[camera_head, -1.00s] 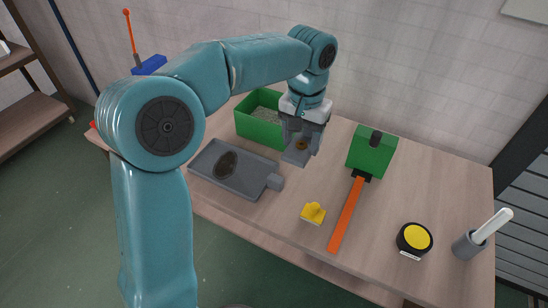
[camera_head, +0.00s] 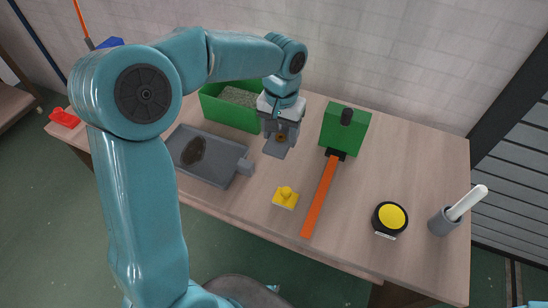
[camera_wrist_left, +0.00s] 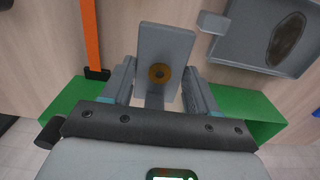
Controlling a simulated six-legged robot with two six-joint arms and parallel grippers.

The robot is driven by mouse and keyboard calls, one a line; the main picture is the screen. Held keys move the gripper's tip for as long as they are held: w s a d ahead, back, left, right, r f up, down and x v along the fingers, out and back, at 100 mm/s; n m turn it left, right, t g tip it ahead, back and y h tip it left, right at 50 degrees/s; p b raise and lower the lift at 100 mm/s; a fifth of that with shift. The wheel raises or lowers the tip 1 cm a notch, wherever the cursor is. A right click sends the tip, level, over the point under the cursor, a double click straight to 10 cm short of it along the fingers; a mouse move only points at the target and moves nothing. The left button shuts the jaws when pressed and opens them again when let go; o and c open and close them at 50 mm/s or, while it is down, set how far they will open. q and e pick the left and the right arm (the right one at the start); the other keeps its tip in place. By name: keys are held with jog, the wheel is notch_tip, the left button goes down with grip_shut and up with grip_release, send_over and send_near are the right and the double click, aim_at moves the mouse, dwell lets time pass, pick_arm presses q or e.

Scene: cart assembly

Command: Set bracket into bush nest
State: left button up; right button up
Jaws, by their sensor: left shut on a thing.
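My left gripper (camera_head: 280,132) is shut on the bracket (camera_head: 276,150), a grey plate with a bronze-coloured ring. In the left wrist view, the bracket (camera_wrist_left: 168,45) sits between the two fingers (camera_wrist_left: 160,90), its ring facing the camera. In the head view it is over the table between the green bin and the green block; I cannot tell its height. A small yellow block with a knob (camera_head: 285,198) stands nearer the front edge. I cannot tell which thing is the bush nest.
A grey tray (camera_head: 222,175) with a dark oval patch lies left of the bracket. A green bin (camera_head: 228,112) is behind it. A green block (camera_head: 345,130) with an orange strip (camera_head: 320,195) stands right. A yellow-topped black round (camera_head: 390,218) and grey cup (camera_head: 443,222) are further right.

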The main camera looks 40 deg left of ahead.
pick_arm(q)
send_near(279, 171)
notch_tip(279, 171, down, 6)
jog(key=shift+d+r, duration=0.1)
jog(key=shift+r, duration=0.15)
jog(key=shift+w+f, duration=0.1)
jog(key=shift+f, duration=0.3)
jog(key=o, duration=1.3)
